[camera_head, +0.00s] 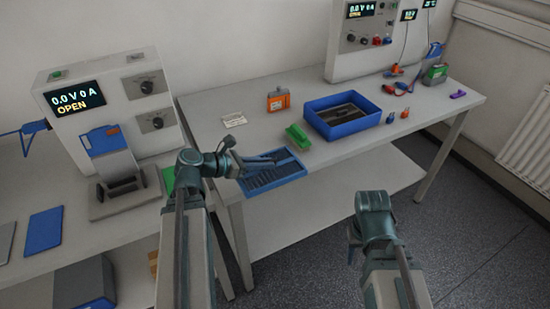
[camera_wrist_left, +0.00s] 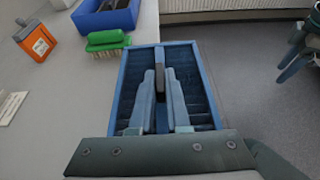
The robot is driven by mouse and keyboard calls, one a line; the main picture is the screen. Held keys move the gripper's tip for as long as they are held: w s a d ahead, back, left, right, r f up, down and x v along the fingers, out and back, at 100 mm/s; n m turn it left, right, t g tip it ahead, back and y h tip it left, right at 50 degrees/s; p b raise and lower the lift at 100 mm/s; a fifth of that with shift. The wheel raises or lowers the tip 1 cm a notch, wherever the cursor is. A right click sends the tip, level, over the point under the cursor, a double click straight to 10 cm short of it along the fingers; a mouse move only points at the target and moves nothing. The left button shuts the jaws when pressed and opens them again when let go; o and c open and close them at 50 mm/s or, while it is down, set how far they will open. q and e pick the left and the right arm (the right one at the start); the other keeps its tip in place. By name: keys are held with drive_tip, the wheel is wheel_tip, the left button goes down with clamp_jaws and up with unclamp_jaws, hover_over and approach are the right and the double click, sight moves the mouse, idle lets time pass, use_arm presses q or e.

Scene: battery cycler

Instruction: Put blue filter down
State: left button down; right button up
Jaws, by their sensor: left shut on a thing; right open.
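The blue filter (camera_head: 262,184) is a shallow blue frame with dark slats, at the front left corner of the right-hand table in the head view. My left gripper (camera_head: 283,160) is shut on its middle rib. In the left wrist view both fingers (camera_wrist_left: 160,85) close on the rib inside the filter frame (camera_wrist_left: 205,75). The filter looks level and overlaps the table edge; I cannot tell whether it touches the tabletop. My right gripper (camera_wrist_left: 296,50) is empty and off to the right, over the floor, with its fingers mostly hidden in the head view.
A green brush (camera_head: 298,136), an orange can (camera_head: 278,99), a white card (camera_head: 234,120) and a blue bin (camera_head: 343,114) stand near the filter. A cycler (camera_head: 105,115) is on the left table. Bare tabletop (camera_head: 330,152) lies to the filter's right.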

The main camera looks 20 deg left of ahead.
use_arm(q)
drive_tip(key=w+a+r+n+t+y+p, duration=0.1)
drive_tip(key=a+r+p, duration=0.3)
drive_tip(key=r+p, duration=0.6)
drive_tip(key=w+a+r+n+t+y+p, duration=0.1)
drive_tip(key=w+a+r+n+y+p, duration=0.2)
drive_tip(key=r+p, duration=0.6)
drive_tip(key=w+a+r+n+t+y+p, duration=0.1)
drive_tip(key=a+r+p, duration=0.4)
drive_tip(key=r+p, duration=0.5)
drive_tip(key=shift+w+r+n+y+p, duration=0.35)
drive_tip(key=shift+w+r+n+y, duration=0.15)
drive_tip(key=shift+r+n+y, duration=0.5)
